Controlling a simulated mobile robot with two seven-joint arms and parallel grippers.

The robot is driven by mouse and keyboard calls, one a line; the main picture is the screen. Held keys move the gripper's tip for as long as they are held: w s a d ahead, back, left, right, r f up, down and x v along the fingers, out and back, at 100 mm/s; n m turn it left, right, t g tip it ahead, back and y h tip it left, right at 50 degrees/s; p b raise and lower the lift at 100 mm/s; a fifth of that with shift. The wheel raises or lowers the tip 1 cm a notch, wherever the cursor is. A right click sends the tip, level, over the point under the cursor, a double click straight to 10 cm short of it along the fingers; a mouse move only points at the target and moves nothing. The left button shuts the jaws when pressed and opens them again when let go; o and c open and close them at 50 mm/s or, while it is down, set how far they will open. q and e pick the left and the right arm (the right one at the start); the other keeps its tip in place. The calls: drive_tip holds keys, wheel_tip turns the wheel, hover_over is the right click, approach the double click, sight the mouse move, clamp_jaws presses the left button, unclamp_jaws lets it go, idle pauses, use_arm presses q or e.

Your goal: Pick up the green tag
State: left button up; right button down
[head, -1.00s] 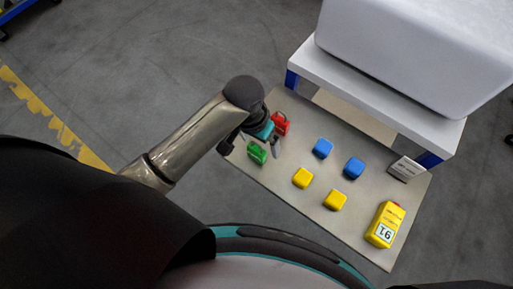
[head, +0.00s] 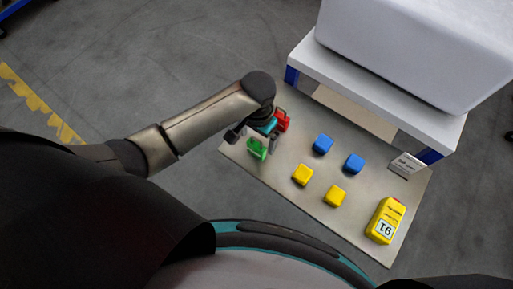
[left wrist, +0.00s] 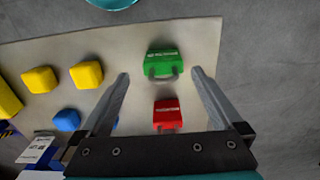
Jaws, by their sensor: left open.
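The green tag (head: 257,150) lies at the left end of the beige board (head: 300,205). It has a small handle, and part of it is hidden by my gripper in the head view. In the left wrist view the green tag (left wrist: 162,62) sits just past the fingertips, between their lines. My left gripper (head: 262,145) is open and empty above it; its two spread fingers show in the left wrist view (left wrist: 160,75). A red tag (head: 281,121) lies beside the green one, and in the left wrist view the red tag (left wrist: 167,115) is between the fingers, nearer the palm.
Two blue blocks (head: 322,145) and two yellow blocks (head: 302,175) stand mid-board. A yellow device (head: 385,221) marked 91 and a small white sign (head: 406,165) are at the right end. A white shelf (head: 375,90) with a large white body (head: 420,45) rises behind.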

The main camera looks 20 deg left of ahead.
sight(256, 144)
use_arm(q)
drive_tip(key=shift+w+a+f+b, duration=0.1)
drive_tip(key=shift+f+b, duration=0.2)
drive_tip(key=shift+f, duration=1.05)
drive_tip(key=shift+w+a+f+b, duration=0.1)
drive_tip(key=shift+f+b, duration=0.2)
drive_tip(key=shift+f, duration=1)
drive_tip(key=c, duration=1.3)
drive_tip(key=shift+r, duration=0.1)
